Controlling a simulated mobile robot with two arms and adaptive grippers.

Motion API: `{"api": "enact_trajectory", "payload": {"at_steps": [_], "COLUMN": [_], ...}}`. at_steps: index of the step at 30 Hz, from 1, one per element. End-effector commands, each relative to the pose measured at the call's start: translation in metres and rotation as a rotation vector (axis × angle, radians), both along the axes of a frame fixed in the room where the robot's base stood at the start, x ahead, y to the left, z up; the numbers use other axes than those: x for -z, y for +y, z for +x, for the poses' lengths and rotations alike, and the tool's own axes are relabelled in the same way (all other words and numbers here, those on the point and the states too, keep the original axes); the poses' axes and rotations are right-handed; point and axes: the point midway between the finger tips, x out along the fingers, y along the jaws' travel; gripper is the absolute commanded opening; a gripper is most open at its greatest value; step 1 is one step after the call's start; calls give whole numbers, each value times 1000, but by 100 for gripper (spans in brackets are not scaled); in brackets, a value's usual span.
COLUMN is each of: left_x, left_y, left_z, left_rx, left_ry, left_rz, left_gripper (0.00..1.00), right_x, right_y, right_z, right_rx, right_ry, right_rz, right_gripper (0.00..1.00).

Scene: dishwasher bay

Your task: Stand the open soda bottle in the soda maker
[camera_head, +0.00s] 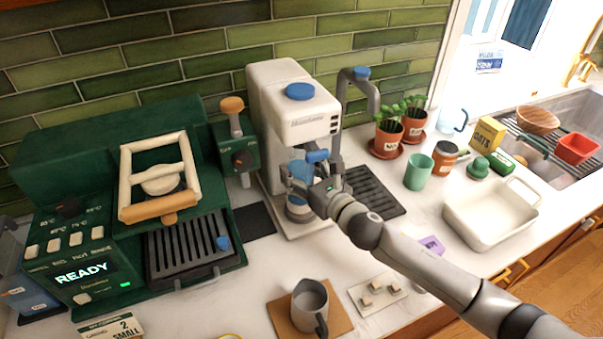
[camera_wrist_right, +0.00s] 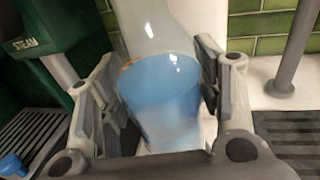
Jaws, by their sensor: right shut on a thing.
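The soda maker (camera_head: 292,100) is the cream-white machine with a blue top button, standing against the tiled wall. The soda bottle (camera_head: 300,172) is clear with blue liquid inside. My right gripper (camera_head: 318,182) is shut on it, just below the soda maker's head. In the right wrist view the bottle (camera_wrist_right: 160,95) is between the two fingers of the gripper (camera_wrist_right: 158,75), its narrower upper part rising out of the top of the picture. Its base is largely hidden by the gripper, so I cannot tell whether it rests on the machine. My left gripper is not in view.
A green espresso machine (camera_head: 75,160) stands left. A grey tap (camera_head: 362,95), a dark drip grate (camera_head: 372,188) and potted plants (camera_head: 388,138) are right of the soda maker. In front are a pitcher (camera_head: 309,298) and a small white tray (camera_head: 392,300). A white basin (camera_head: 490,225) is further right.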

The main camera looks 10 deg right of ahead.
Motion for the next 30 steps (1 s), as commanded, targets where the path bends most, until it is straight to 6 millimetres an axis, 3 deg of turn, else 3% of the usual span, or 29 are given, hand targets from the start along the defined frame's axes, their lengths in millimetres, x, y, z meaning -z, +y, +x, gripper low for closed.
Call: {"api": "enact_trajectory", "payload": {"at_steps": [2, 15, 16, 20, 30], "left_x": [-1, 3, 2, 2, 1], "left_y": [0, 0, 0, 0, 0], "left_z": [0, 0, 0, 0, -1], "left_rx": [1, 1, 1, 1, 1], "left_ry": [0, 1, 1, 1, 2], "left_rz": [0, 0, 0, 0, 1], "left_gripper": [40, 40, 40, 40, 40], "right_x": [13, 20, 19, 19, 18], "right_y": [0, -1, -1, -1, -1], "right_z": [-2, -3, -3, -3, -3], "right_rx": [1, 1, 1, 1, 1], "right_ry": [7, 3, 5, 5, 5], "right_rz": [3, 0, -1, -1, -1], "right_gripper": [2, 2, 63, 80, 81]}}
